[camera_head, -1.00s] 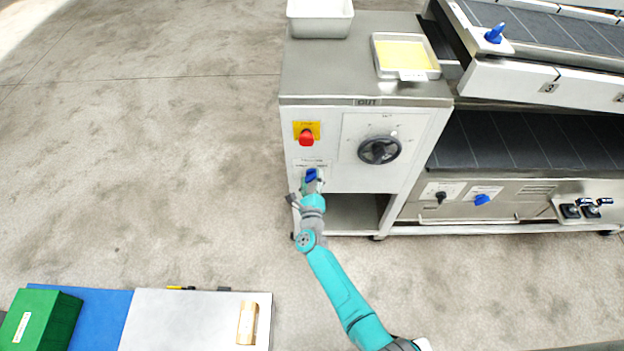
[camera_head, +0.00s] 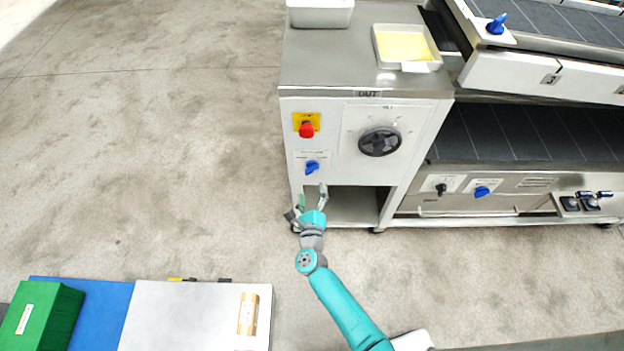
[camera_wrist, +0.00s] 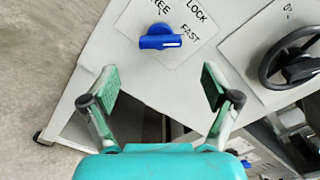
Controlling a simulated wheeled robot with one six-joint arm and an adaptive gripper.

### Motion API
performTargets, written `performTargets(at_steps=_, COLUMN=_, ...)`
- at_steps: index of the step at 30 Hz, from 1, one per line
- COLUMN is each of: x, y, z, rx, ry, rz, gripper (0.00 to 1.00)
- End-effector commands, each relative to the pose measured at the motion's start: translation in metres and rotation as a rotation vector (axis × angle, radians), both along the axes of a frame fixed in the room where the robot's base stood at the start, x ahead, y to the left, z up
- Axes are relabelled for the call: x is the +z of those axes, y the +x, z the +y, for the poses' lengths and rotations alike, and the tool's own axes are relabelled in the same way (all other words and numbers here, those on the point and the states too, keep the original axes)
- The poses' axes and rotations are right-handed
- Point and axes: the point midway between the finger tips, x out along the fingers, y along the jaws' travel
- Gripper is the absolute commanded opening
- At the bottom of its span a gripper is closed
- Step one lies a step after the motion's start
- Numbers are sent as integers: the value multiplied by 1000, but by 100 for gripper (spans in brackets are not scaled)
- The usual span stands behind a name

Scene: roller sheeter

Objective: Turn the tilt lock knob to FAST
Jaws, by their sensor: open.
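The blue tilt lock knob (camera_head: 312,167) is on the white front panel at the left of the machine, below a red knob. In the wrist view the knob (camera_wrist: 160,38) lies nearly crosswise on a white label plate (camera_wrist: 150,14) with FREE, LOCK and FAST lettering. A pale mark on its right end points rightward, just below the word FAST. My gripper (camera_head: 313,196) is open and empty, below and in front of the knob. In the wrist view its fingers (camera_wrist: 160,84) are spread wide, apart from the knob.
A red knob on a yellow plate (camera_head: 306,125) is above. A black handwheel (camera_head: 380,142) is close on the right. An open bay (camera_head: 352,205) lies below the panel. A table with a green box (camera_head: 40,318) stands at lower left. The floor at left is clear.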

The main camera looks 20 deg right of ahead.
Motion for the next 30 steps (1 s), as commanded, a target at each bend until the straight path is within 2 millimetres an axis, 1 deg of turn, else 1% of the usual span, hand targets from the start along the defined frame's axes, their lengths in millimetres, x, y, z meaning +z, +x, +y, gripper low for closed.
performTargets(at_steps=1, x=-1, y=-9, z=4, rx=2, ry=0, rz=1, gripper=88)
performTargets(at_steps=3, x=0, y=-19, z=6, rx=2, ry=0, rz=1, gripper=88)
performTargets(at_steps=6, x=0, y=-29, z=10, rx=1, ry=0, rz=0, gripper=88)
performTargets(at_steps=9, x=0, y=-34, z=11, rx=0, ry=1, rz=0, gripper=88)
performTargets(at_steps=30, x=0, y=-36, z=12, rx=-1, ry=0, rz=1, gripper=88)
